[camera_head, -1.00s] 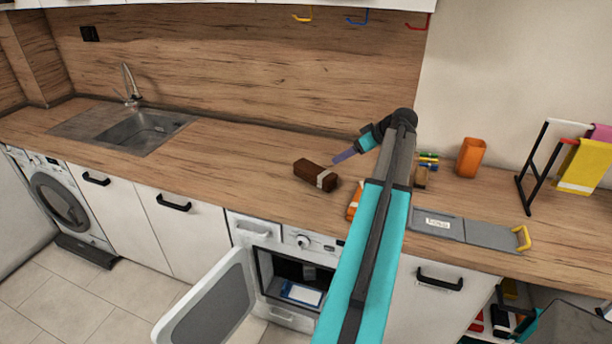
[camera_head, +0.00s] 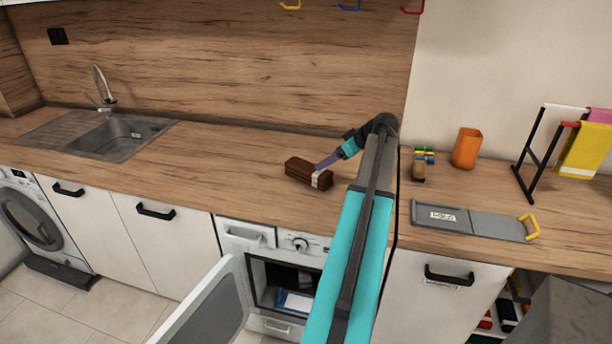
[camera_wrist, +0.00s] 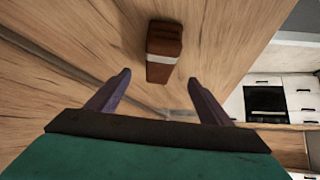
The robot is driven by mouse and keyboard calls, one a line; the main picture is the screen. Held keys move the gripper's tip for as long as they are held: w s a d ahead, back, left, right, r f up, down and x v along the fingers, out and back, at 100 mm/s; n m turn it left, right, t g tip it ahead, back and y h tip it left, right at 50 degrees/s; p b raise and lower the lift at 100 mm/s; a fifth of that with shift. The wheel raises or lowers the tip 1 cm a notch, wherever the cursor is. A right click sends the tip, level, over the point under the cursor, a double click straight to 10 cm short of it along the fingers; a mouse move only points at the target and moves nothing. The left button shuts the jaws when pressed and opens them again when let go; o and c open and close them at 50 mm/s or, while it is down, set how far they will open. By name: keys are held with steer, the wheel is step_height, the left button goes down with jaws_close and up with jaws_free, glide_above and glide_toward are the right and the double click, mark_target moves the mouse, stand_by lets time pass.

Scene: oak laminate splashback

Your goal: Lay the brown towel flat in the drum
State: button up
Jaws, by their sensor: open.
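The brown towel (camera_head: 303,172), rolled or folded into a block with a pale band near its right end, lies on the wooden counter. It also shows in the wrist view (camera_wrist: 166,40), just beyond and between the open fingers. My gripper (camera_head: 319,167) is open and empty, its purple fingers by the towel's banded end; in the wrist view both fingertips (camera_wrist: 159,77) are apart from it. Below the counter, a white front-opening machine (camera_head: 243,235) has its door (camera_head: 212,305) open. Its dark opening (camera_head: 262,285) holds a blue-and-white item (camera_head: 294,301); my arm hides its right side.
The sink (camera_head: 115,135) is at left. Counter between sink and towel is clear.

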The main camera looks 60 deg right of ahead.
mark_target(313, 168)
steer(key=shift+w, duration=0.15)
steer(key=shift+p+x, duration=1.2)
steer(key=shift+x, duration=3.1)
steer(key=shift+f, duration=0.1)
steer(key=p+x, duration=0.2)
steer(key=shift+w+f, duration=0.1)
steer(key=shift+w, duration=0.2)
steer(key=shift+p+x, duration=0.45)
steer(key=shift+x, duration=0.8)
steer(key=shift+s+f, duration=0.1)
steer(key=shift+s, duration=0.05)
steer(key=c, duration=1.3)
steer(key=shift+c, duration=0.2)
